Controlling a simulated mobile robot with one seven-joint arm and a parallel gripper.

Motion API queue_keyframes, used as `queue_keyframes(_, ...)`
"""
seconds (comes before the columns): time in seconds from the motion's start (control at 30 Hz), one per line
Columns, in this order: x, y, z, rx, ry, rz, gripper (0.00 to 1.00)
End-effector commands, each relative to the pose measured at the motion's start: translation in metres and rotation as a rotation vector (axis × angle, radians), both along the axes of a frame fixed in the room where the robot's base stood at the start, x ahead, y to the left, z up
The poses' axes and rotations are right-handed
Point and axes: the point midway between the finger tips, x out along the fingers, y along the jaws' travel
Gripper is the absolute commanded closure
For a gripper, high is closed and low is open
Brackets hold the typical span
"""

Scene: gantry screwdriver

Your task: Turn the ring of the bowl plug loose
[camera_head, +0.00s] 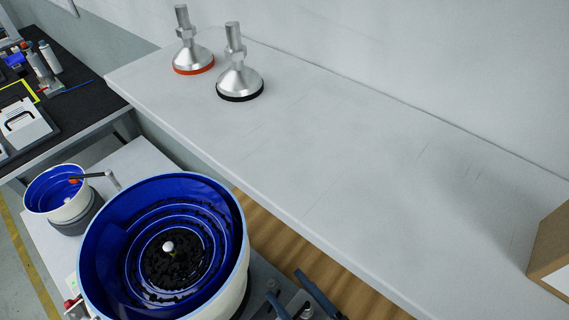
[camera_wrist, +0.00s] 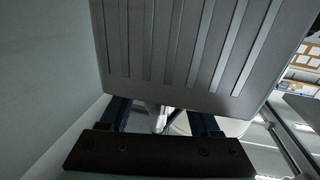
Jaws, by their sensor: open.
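A large blue-lined bowl (camera_head: 238,210) with a white outside stands at the lower left in the head view. Dark small parts lie in its middle around a white knob (camera_head: 168,246). I cannot make out the bowl plug or its ring with certainty. My gripper (camera_head: 284,283) is at the bottom edge of the head view, just right of the bowl. In the wrist view my gripper (camera_wrist: 160,110) has its two dark fingers apart. A pale silvery piece (camera_wrist: 157,117) shows between them; I cannot tell whether it is the plug or whether a finger touches it.
A grey ribbed panel (camera_wrist: 185,45) fills the space ahead of the fingers in the wrist view. A smaller blue bowl (camera_head: 45,190) stands left of the large one. A long pale shelf (camera_head: 330,150) bears two metal feet (camera_head: 192,60) (camera_head: 239,83) and a cardboard box (camera_head: 551,250).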

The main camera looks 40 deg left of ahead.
Motion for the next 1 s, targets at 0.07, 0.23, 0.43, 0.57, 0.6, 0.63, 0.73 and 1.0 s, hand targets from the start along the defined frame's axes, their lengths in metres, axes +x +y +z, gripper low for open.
queue_keyframes(0.07, 0.0002, -0.0001, 0.0002, 0.000, 0.000, 0.000, 0.37)
queue_keyframes(0.23, 0.0000, 0.0000, 0.0002, 0.000, 0.000, 0.000, 0.48)
queue_keyframes(0.43, -0.0001, 0.0000, 0.0002, 0.000, 0.000, 0.000, 0.84)
queue_keyframes(0.57, 0.0000, 0.0001, 0.0001, 0.000, 0.000, 0.000, 1.00)
queue_keyframes(0.6, 0.0000, 0.0001, 0.0002, 0.000, 0.000, 0.000, 1.00)
queue_keyframes(0.63, -0.0001, 0.0001, 0.0002, 0.000, 0.000, 0.000, 1.00)
queue_keyframes(0.73, -0.0001, 0.0002, 0.0001, 0.000, 0.000, 0.001, 1.00)
queue_keyframes(1.0, -0.0014, 0.0010, -0.0002, -0.001, -0.003, 0.057, 1.00)
